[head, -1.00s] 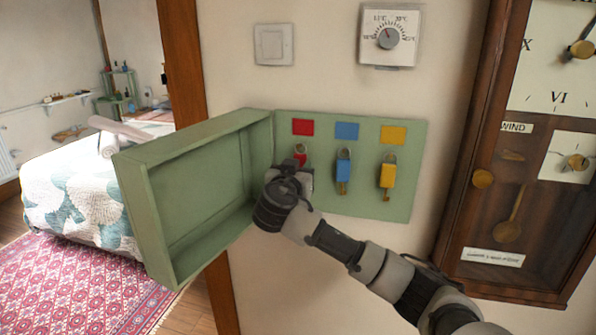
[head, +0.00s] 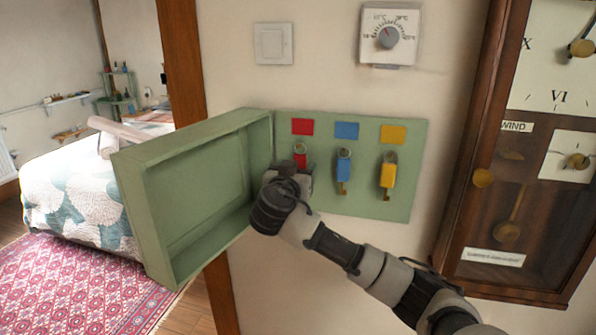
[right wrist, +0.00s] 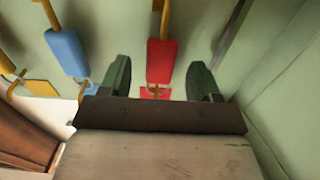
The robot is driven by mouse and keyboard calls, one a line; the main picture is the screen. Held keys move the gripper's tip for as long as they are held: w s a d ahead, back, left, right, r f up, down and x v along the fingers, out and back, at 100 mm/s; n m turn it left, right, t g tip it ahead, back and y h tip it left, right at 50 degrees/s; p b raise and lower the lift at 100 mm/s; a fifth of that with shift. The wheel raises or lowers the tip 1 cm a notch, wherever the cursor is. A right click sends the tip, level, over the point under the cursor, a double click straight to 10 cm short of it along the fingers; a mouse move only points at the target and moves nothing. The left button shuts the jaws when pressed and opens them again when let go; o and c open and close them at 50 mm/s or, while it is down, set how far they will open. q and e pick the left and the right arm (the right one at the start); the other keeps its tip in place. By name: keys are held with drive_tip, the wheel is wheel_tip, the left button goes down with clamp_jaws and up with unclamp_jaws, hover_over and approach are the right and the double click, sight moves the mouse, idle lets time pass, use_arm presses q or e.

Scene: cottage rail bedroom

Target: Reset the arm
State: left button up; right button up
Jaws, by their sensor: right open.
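My right gripper (head: 302,180) is at the open green key cabinet, in front of the red key tag (head: 300,160), and hides its lower part. In the right wrist view my right gripper (right wrist: 160,82) is open, with one finger on each side of the line of the red key tag (right wrist: 162,60). I cannot tell whether the fingers still reach around the tag; none visibly touches it. The red tag hangs from its hook under the red label (head: 303,127). My left gripper is not in view.
A blue key tag (head: 344,170) and a yellow key tag (head: 388,175) hang to the right. The cabinet door (head: 190,190) stands open on the left. A wooden clock case (head: 475,180) is on the right. A thermostat (head: 388,38) and switch (head: 273,44) are above.

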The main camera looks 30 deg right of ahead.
drive_tip(key=b+v, duration=0.3)
drive_tip(key=v, duration=0.7)
drive_tip(key=w+f+n+g+y, duration=0.1)
drive_tip(key=w+f+n+y, duration=0.25)
drive_tip(key=f, duration=0.95)
drive_tip(key=w+f+n+y, duration=0.2)
drive_tip(key=f+n, duration=0.2)
drive_tip(key=f, duration=1)
drive_tip(key=s+a+f+n+g+y, duration=0.1)
drive_tip(key=s+f+n+g+y, duration=0.1)
drive_tip(key=s+f, duration=0.65)
drive_tip(key=s+f+n+g+y, duration=0.1)
drive_tip(key=s+f+g+y, duration=0.15)
drive_tip(key=f, duration=1.15)
drive_tip(key=s+a+f+n+g+y, duration=0.1)
drive_tip(key=s+f+n, duration=0.1)
drive_tip(key=s+f, duration=0.65)
drive_tip(key=s+a+f+g+y, duration=0.1)
drive_tip(key=s+f, duration=0.5)
drive_tip(key=s, duration=0.5)
drive_tip(key=s+a+f+g+y, duration=0.1)
drive_tip(key=s+a+f, duration=0.1)
drive_tip(key=s+f, duration=0.4)
drive_tip(key=s+a+f+g, duration=0.2)
drive_tip(key=s+f, duration=0.4)
drive_tip(key=s, duration=1)
drive_tip(key=shift+s+f+y, duration=0.3)
drive_tip(key=shift+f+y, duration=0.1)
drive_tip(key=shift+a, duration=0.1)
